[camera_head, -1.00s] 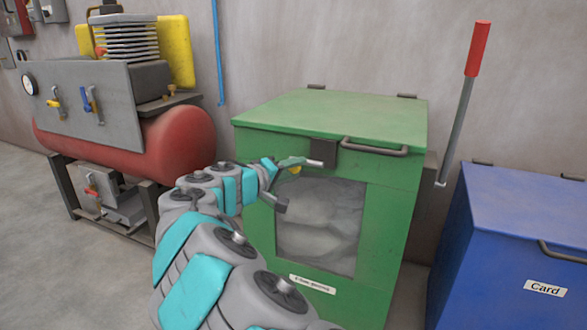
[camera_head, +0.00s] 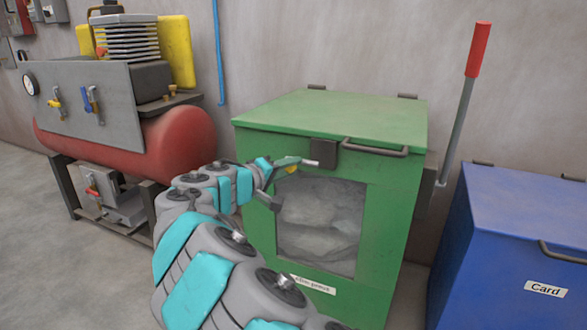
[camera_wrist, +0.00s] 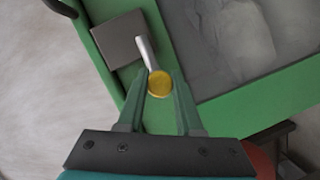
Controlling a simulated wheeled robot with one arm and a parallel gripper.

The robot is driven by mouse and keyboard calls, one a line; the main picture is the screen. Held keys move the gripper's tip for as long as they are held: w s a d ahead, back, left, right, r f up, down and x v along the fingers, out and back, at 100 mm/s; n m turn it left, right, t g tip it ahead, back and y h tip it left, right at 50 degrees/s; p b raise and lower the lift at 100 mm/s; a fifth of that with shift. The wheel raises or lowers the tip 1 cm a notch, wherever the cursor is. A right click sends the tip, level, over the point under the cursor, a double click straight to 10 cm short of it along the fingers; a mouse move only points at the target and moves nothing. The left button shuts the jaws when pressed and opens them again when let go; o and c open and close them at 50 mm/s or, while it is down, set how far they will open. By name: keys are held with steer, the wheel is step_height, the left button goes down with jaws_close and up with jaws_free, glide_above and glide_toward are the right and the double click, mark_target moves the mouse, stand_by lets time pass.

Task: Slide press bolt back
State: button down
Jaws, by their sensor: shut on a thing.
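The press bolt shows in the wrist view as a pale metal rod (camera_wrist: 147,52) with a round yellow knob (camera_wrist: 159,83). The rod's far end meets a dark grey block (camera_wrist: 121,39) on the green press front. In the head view the rod (camera_head: 310,162) lies beside the dark block (camera_head: 324,153) under the lid's front edge. My gripper (camera_wrist: 160,88) is shut on the yellow knob, one finger on each side. In the head view my gripper (camera_head: 288,165) is at the upper left of the press front, and the knob is mostly hidden by the fingers.
The green press (camera_head: 390,210) has a lid handle (camera_head: 375,148) and a window with grey stuff behind it. A red-gripped lever (camera_head: 478,50) stands at its right, near a blue bin (camera_head: 520,225). A red compressor tank (camera_head: 170,135) stands at the left.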

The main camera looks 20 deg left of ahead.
steer(key=shift+w+a, duration=0.1)
steer(key=shift+a, duration=1.75)
steer(key=c, duration=0.6)
jaws_free()
steer(key=shift+o, duration=0.2)
steer(key=v, duration=0.7)
steer(key=shift+s, duration=0.4)
